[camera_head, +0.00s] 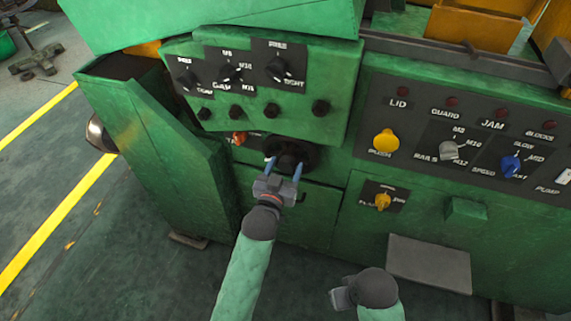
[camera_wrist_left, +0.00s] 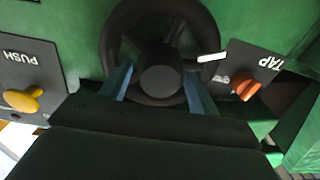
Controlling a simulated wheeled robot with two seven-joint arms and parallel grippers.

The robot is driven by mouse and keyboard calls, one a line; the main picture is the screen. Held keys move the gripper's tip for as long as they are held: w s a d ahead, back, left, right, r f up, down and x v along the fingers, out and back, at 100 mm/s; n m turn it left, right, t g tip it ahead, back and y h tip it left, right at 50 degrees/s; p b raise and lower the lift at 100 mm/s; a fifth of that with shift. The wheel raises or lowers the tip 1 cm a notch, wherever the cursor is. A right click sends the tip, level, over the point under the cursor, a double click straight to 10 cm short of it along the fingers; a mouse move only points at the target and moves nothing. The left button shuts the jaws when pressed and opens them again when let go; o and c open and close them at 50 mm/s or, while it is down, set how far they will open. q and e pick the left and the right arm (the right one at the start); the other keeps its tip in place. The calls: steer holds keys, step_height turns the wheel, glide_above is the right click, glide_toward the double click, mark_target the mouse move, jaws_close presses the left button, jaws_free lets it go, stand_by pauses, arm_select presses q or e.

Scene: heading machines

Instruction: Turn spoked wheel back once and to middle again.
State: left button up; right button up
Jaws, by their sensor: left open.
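The spoked wheel (camera_head: 311,154) is black and sits on the front of the green machine, below the upper knob panel. In the left wrist view the spoked wheel (camera_wrist_left: 117,22) shows a round hub, spokes and a thick rim. A white mark lies by its right rim. My left gripper (camera_head: 285,164) is open at the wheel, with its two blue fingers on either side of the hub. In the left wrist view the fingers (camera_wrist_left: 158,78) overlap the wheel; I cannot tell whether they touch it. My right gripper (camera_head: 341,298) is low at the bottom, away from the wheel; its fingers are unclear.
An orange TAP knob (camera_wrist_left: 247,87) is beside the wheel. A yellow PUSH knob (camera_wrist_left: 22,100) is on the wheel's other side. The upper panel (camera_head: 335,70) overhangs the wheel with several black knobs. A lamp and selector panel (camera_head: 480,105) is at right. Open floor (camera_head: 140,270) lies at left.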

arm_select(q)
steer(key=shift+w+d, duration=0.1)
steer(key=shift+w, duration=0.25)
arm_select(e)
steer(key=shift+s+r, duration=0.1)
arm_select(q)
steer(key=shift+c, duration=0.4)
